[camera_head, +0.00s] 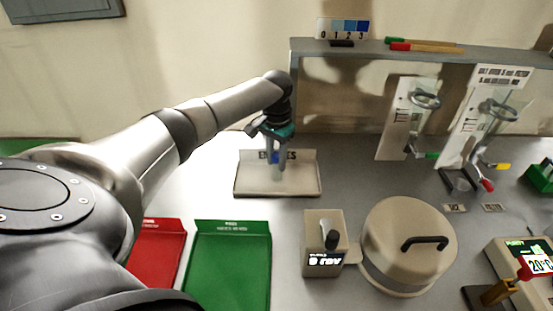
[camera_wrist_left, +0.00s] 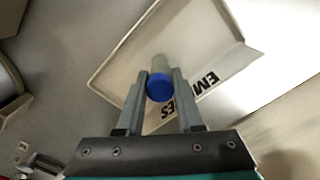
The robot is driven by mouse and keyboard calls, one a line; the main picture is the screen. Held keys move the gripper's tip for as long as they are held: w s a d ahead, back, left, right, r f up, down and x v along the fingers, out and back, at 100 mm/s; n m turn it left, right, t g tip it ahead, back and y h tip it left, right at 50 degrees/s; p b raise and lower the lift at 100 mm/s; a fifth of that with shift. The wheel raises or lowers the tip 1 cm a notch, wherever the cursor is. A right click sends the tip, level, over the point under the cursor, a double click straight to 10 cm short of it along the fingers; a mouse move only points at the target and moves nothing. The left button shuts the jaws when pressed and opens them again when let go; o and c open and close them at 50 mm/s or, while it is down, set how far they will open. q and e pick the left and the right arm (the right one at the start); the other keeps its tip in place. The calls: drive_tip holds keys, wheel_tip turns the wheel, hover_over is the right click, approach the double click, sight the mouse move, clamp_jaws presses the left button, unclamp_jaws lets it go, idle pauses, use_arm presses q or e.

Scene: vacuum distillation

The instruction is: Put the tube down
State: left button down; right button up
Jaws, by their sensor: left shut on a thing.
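The tube, with a blue cap (camera_wrist_left: 159,88) and a pale body (camera_wrist_left: 163,63), is in my left gripper (camera_wrist_left: 157,90). The fingers are shut on either side of the cap. In the head view my left gripper (camera_head: 276,160) points down over the beige tray (camera_head: 308,186), whose back label is partly hidden by the gripper. The tray (camera_wrist_left: 205,25) lies below the tube in the left wrist view. I cannot tell whether the tube touches the tray floor. My right gripper is not in view.
A red tray (camera_head: 160,250) and a green tray (camera_head: 230,265) lie at the front left. Upright clamp stands (camera_head: 405,120) are at the back right, below a grey shelf (camera_head: 350,48).

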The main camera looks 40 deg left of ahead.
use_arm(q)
drive_tip(key=c, duration=0.5)
unclamp_jaws()
drive_tip(key=shift+f, duration=0.1)
drive_tip(key=shift+c, duration=0.2)
wheel_tip(320, 180, up, 12)
drive_tip(key=p, duration=0.2)
